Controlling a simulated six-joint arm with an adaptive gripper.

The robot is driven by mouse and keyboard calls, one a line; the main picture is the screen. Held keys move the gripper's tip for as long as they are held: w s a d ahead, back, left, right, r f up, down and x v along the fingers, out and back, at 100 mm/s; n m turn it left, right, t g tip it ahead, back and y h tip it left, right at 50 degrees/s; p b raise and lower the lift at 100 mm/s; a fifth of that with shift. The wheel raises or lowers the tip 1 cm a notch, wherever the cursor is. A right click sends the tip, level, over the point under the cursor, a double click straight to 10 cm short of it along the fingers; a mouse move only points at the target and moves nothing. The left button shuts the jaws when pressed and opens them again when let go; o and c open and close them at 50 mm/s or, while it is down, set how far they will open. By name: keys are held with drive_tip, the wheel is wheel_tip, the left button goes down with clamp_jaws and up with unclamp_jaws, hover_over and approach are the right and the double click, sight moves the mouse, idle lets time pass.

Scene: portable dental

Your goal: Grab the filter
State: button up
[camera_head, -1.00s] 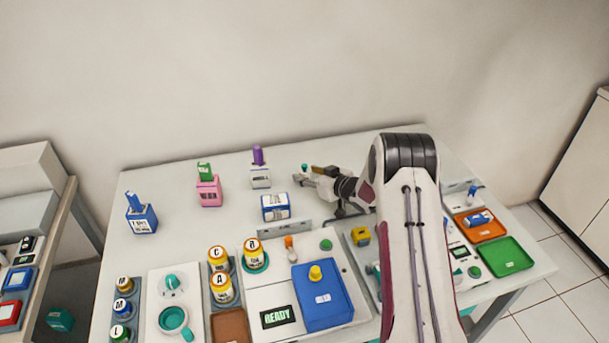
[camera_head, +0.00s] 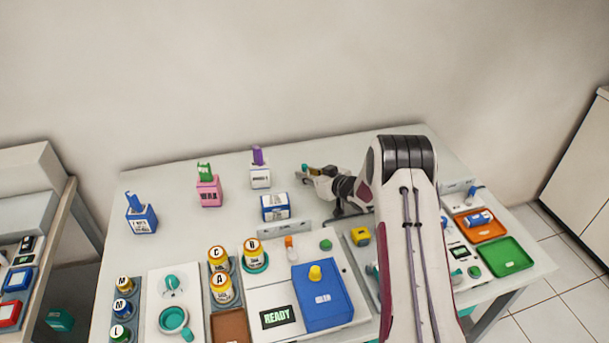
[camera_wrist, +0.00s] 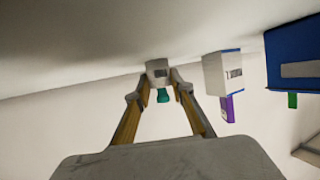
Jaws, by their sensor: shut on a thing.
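A small pale grey piece with a teal end (camera_wrist: 163,95), which I take to be the filter, sits between my fingertips in the wrist view. My gripper (camera_wrist: 160,80) is shut on its grey body (camera_wrist: 157,68), one finger on each side. In the head view my gripper (camera_head: 305,174) is low at the back of the table.
A white box with a purple top (camera_head: 260,176) stands left of my gripper. A blue and white box (camera_head: 275,207) lies in front, near it. A pink box (camera_head: 209,192) and a blue box (camera_head: 141,218) stand further left. Equipment and several bottles fill the front.

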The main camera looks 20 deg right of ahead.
sight(307, 173)
drive_tip(key=shift+r, duration=0.1)
drive_tip(key=shift+r, duration=4.9)
